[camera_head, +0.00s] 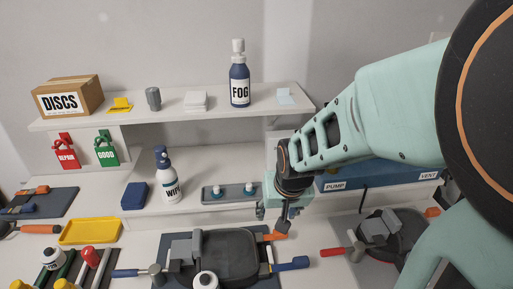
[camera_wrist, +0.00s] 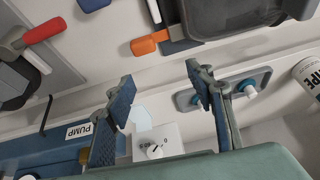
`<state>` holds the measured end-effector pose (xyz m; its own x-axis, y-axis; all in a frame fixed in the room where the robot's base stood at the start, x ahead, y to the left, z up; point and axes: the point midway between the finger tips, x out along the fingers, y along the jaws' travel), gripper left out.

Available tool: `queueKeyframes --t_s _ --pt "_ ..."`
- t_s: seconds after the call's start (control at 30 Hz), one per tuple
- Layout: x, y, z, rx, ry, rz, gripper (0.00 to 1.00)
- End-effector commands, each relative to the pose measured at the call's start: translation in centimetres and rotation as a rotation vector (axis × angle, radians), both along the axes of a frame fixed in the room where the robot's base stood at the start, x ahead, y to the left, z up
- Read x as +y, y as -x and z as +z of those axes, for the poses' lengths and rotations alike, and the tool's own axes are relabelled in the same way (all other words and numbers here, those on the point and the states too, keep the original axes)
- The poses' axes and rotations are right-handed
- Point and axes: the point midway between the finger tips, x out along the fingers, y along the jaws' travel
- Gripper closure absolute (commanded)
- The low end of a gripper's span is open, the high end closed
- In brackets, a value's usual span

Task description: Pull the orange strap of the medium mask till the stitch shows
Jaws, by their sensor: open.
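A dark grey mask (camera_head: 228,252) lies on a dark mat at the front centre; I cannot read which size it is. Its orange strap (camera_head: 276,236) sticks out at the upper right, and blue straps show lower on both sides. My gripper (camera_head: 273,214) is open and empty, just above and behind this orange strap. In the wrist view the orange strap end (camera_wrist: 150,42) lies beyond the open fingers (camera_wrist: 160,80), apart from them. No stitch can be made out. The mask's near part is partly covered by a white-topped bottle (camera_head: 206,281).
Another mask (camera_head: 385,240) with red and orange straps lies at right, and one more at far left. A grey tray with teal-based pegs (camera_head: 229,193), a WIPE bottle (camera_head: 167,178) and a blue PUMP/VENT unit (camera_head: 378,177) stand behind. A yellow tray (camera_head: 90,232) is at left.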

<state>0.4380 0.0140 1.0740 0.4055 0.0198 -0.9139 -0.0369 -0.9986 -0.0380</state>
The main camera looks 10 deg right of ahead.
Motion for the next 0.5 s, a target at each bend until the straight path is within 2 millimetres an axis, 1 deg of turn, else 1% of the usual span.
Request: queueKeyframes --t_s 0.03,0.1,0.2,0.37,0.5 --pt "-0.6 0.8 0.2 0.011 0.013 0.010 0.51" --pt "-1.1 1.4 -0.1 0.018 0.027 0.026 0.51" --pt "-1.4 1.8 -0.6 0.024 0.036 0.038 0.51" --pt "-1.4 1.6 -1.9 0.026 0.037 0.041 0.51" --pt "-1.3 0.9 -3.7 0.026 0.037 0.040 0.51"
